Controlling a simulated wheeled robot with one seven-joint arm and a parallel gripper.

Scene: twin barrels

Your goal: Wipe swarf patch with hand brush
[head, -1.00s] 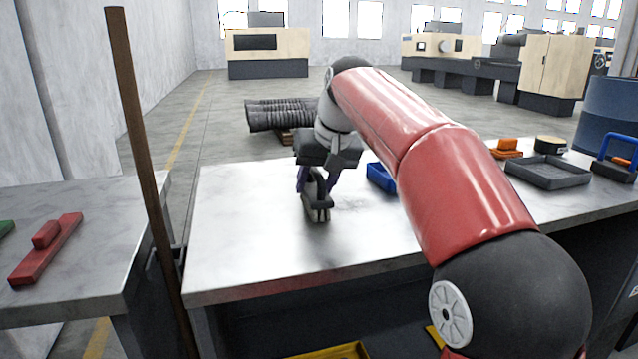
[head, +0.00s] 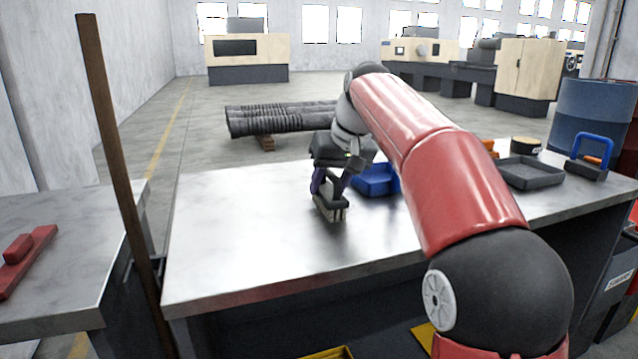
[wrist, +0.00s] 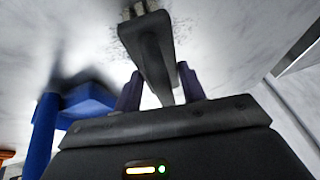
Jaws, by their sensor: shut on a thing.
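My gripper (head: 329,186) is shut on the hand brush (head: 331,208), which has a dark grip and pale bristles pointing down. It holds the brush low over the metal bench top (head: 245,225). In the wrist view, the brush's dark body (wrist: 150,45) runs up from between the two purple fingers of the gripper (wrist: 160,90). Its bristles show at the top edge. Dark specks of the swarf patch (wrist: 122,32) lie on the bench beside and under the brush. The brush hides part of the patch. I cannot tell whether the bristles touch the bench.
A blue container (head: 372,181) stands close to the right of the brush. A dark tray (head: 531,173) and a blue-handled carrier (head: 590,160) stand at the bench's right. A brown pole (head: 115,150) rises at the left. The bench's left part is clear.

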